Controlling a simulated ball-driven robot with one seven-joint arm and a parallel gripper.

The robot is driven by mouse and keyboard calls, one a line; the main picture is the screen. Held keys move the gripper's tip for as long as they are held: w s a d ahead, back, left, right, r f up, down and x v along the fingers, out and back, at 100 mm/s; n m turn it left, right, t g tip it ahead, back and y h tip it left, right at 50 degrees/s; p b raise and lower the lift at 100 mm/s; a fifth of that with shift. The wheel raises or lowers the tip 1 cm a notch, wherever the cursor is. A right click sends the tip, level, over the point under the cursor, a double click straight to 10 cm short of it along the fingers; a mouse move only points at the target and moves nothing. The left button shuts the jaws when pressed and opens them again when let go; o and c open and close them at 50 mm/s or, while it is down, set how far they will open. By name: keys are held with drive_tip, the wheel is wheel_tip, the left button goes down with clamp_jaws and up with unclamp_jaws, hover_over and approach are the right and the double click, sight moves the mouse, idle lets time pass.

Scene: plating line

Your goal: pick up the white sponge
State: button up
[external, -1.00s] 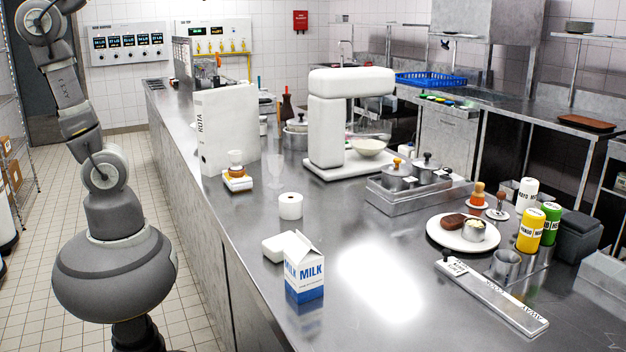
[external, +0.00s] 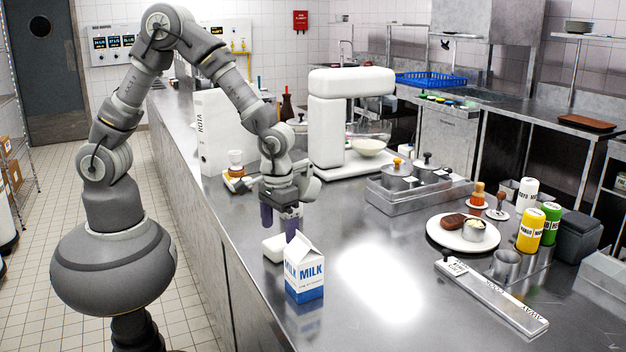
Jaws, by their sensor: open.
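A white, rounded block that looks like the white sponge (external: 273,249) lies on the steel counter (external: 225,220), just left of and behind the milk carton (external: 304,272). The carton hides its right end. My gripper (external: 279,221) points down just above and behind the block, its two dark purple fingers apart with nothing seen between them. The fingers overlap the block's far edge in the picture; I cannot tell the exact height gap.
The milk carton stands close to the block's right side. A white binder (external: 211,135) and a white mixer (external: 328,125) stand farther back. A plate of food (external: 445,240) and a labelled metal strip (external: 492,293) lie to the right. The counter's middle is clear.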

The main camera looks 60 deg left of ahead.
sight(283, 240)
drive_tip(key=f+b, duration=0.1)
drive_tip(key=f, duration=0.1)
drive_tip(key=w+f+b, duration=0.1)
drive_tip(key=f, duration=0.1)
drive_tip(key=shift+f, duration=0.35)
drive_tip(key=shift+r, duration=0.1)
drive_tip(key=c, duration=1)
drive_tip(key=shift+r, duration=0.15)
